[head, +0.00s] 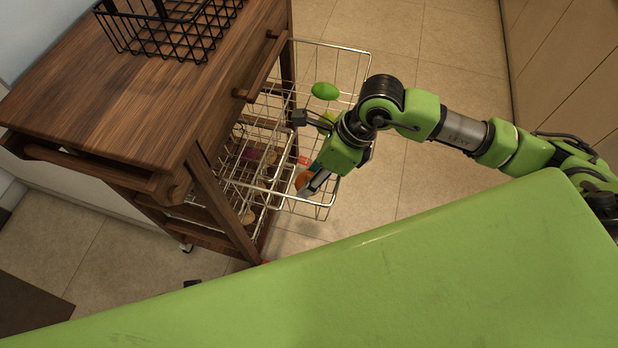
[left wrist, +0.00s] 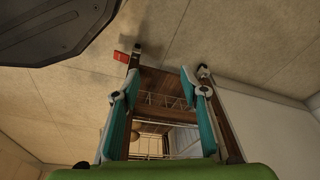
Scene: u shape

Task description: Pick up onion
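No onion can be picked out with certainty. A small purple round thing (head: 251,155) and a tan round thing (head: 248,216) lie in the wire baskets (head: 332,206) of the wooden cart, partly behind wires. My right gripper (head: 312,186) points down into the pulled-out basket, beside an orange round thing (head: 303,179). Its fingers are partly hidden, so its opening and any grip are unclear. My left gripper (left wrist: 160,82) is outside the head view. In the left wrist view its teal-padded fingers are apart, with nothing between them; the cart lies beyond.
The wooden cart (head: 110,105) has a black wire basket (head: 175,28) on top. A green oval thing (head: 325,91) shows by the basket's far end. Wooden cabinet fronts (head: 570,70) stand at the right. The tiled floor (head: 420,50) between is clear.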

